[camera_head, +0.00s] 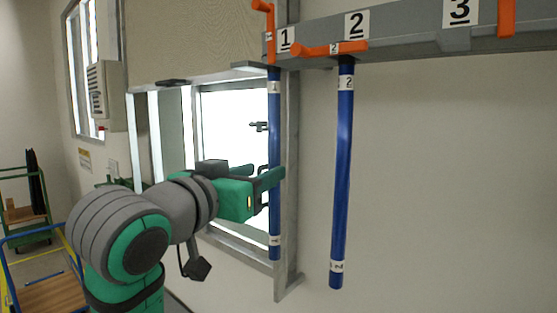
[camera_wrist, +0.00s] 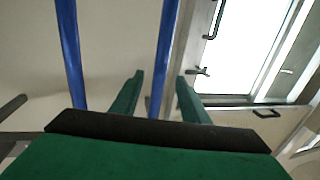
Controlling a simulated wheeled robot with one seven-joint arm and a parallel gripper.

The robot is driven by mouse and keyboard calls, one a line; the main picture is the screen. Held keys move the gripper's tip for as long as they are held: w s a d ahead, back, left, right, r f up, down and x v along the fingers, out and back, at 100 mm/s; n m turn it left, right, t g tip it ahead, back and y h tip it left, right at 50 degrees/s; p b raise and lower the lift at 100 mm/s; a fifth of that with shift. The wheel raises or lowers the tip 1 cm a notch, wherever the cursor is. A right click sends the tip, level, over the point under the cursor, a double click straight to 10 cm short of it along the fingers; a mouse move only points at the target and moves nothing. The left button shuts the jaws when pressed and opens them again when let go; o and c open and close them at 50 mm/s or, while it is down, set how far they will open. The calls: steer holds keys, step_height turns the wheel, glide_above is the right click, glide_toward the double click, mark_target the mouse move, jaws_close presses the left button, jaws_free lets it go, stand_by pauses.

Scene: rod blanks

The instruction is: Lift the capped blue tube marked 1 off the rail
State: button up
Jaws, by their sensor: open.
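The blue tube marked 1 (camera_head: 275,125) hangs upright under the rail (camera_head: 420,32) at the plate marked 1 (camera_head: 286,39). It has white labels marked 1 near its top and bottom. An orange lever (camera_head: 264,10) stands upright by its top end.
A second blue tube marked 2 (camera_head: 342,170) hangs to the right, its orange lever (camera_head: 328,48) lying across the rail; it is at left in the wrist view (camera_wrist: 70,55). A grey upright post (camera_head: 289,215) stands right behind tube 1. A bright glazed door (camera_head: 225,115) is behind.

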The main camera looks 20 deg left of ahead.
mark_target(274, 164)
steer(key=shift+w+a, duration=0.25)
steer(key=shift+w, duration=0.25)
steer(key=shift+w+d, duration=0.2)
steer(key=shift+w, duration=0.65)
steer(key=shift+w+d, duration=0.2)
steer(key=shift+w, duration=0.65)
steer(key=shift+w+d, duration=0.2)
steer(key=shift+w, duration=0.65)
jaws_close()
